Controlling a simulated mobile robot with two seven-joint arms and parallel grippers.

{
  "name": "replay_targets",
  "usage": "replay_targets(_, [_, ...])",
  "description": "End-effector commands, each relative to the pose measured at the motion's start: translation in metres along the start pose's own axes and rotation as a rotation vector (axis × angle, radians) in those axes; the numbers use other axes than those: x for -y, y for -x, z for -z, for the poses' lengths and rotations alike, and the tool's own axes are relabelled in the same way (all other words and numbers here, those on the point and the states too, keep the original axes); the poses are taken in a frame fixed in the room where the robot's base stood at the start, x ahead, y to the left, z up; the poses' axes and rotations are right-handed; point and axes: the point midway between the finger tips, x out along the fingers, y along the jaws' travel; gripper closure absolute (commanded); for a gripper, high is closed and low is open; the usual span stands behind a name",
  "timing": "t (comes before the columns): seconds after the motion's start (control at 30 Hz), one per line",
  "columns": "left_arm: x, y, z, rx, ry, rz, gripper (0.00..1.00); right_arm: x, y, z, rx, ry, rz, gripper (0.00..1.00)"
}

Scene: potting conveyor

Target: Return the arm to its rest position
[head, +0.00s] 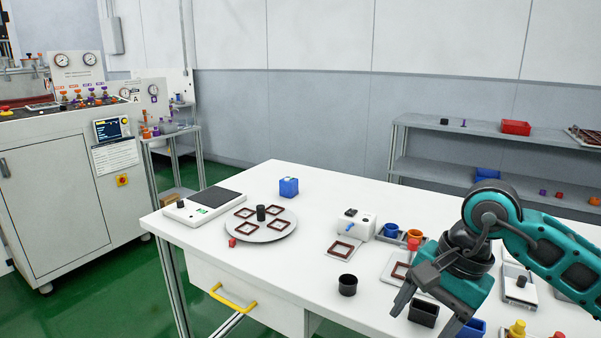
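My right arm, teal and dark grey, comes in from the right edge of the head view and bends down over the right part of the white table (330,280). Its gripper (430,309) points down and to the left, with the two fingers spread apart and nothing seen between them. A black square cup (423,314) shows behind or below the fingers; I cannot tell how far apart they are in height. My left gripper is not in view.
Blue cups (391,230), a white device (355,222) and trays lie near the arm. The table's front left is clear.

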Motion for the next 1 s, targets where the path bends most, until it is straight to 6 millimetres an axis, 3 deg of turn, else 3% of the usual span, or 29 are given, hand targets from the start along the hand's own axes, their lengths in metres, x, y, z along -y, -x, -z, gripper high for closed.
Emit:
replay_targets(0.03, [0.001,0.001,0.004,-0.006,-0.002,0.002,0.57,0.008,-0.015,-0.026,0.127,-0.043,0.044,0.34])
replay_targets(0.17, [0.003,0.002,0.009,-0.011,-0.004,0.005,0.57,0.031,-0.032,-0.095,0.502,-0.238,0.161,0.34])
replay_targets(0.3, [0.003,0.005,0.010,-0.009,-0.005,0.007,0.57,0.059,-0.020,-0.155,0.983,-0.579,0.238,0.34])
replay_targets(0.37, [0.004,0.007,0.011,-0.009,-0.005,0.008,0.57,0.069,-0.008,-0.167,1.191,-0.756,0.247,0.34])
replay_targets(0.47, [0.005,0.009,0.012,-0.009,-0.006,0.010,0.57,0.084,0.009,-0.165,1.530,-1.084,0.228,0.34])
replay_targets(0.53, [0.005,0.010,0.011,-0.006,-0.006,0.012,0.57,0.089,0.015,-0.150,1.760,-1.334,0.191,0.34])
replay_targets(0.63, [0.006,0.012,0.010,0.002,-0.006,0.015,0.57,0.085,0.008,-0.116,2.074,-1.715,0.106,0.34])
replay_targets(0.7, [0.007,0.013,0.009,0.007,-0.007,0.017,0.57,0.073,-0.010,-0.087,2.282,-1.998,0.024,0.34])
replay_targets(0.73, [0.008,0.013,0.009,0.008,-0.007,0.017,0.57,0.065,-0.021,-0.075,-2.312,2.071,0.014,0.34])
replay_targets(0.87, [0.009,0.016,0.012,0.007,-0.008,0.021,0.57,0.009,-0.086,-0.036,-1.756,1.733,0.143,0.34])
replay_targets(1.0, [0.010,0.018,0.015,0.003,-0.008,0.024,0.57,-0.060,-0.153,-0.031,-1.311,1.404,0.198,0.34])
